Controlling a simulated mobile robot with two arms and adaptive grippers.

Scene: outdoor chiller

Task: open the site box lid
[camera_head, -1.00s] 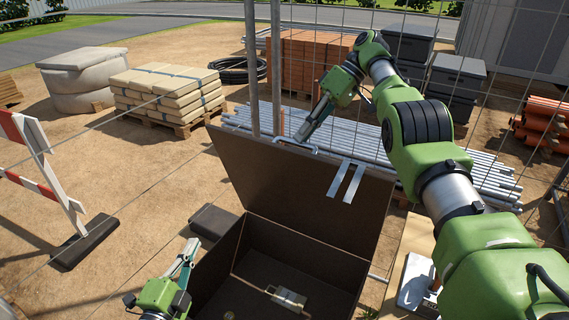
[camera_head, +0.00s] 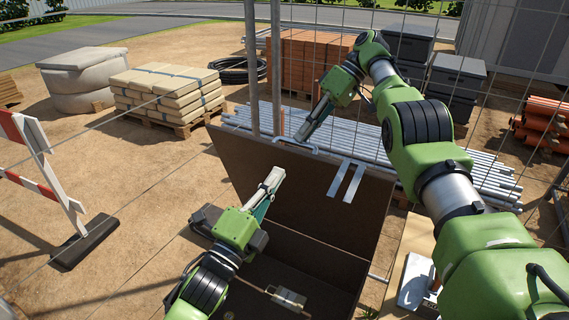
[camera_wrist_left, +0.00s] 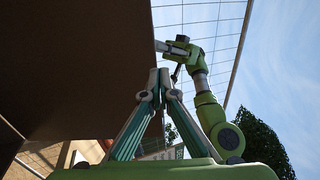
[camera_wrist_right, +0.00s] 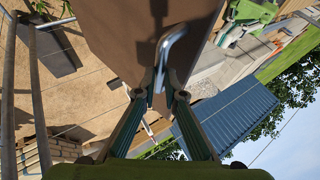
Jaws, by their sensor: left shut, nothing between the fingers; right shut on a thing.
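The site box (camera_head: 325,268) is brown, with its lid (camera_head: 330,208) raised and tilted up from the opening. My right gripper (camera_head: 303,137) is shut on the metal handle (camera_head: 300,148) at the lid's upper edge. The handle (camera_wrist_right: 174,42) shows between the fingers in the right wrist view. My left gripper (camera_head: 274,174) is shut and empty, in front of the lid's inner face. In the left wrist view its closed fingertips (camera_wrist_left: 159,77) are beside the dark lid (camera_wrist_left: 70,70); contact cannot be told. My left arm hides part of the box opening.
A metal latch-like piece (camera_head: 288,297) shows at the box's near side. Grey pipes (camera_head: 240,118) lie behind the lid. A wire fence (camera_head: 278,60) with upright posts crosses the view. A red-white barrier (camera_head: 45,170) stands at left, with bare ground between.

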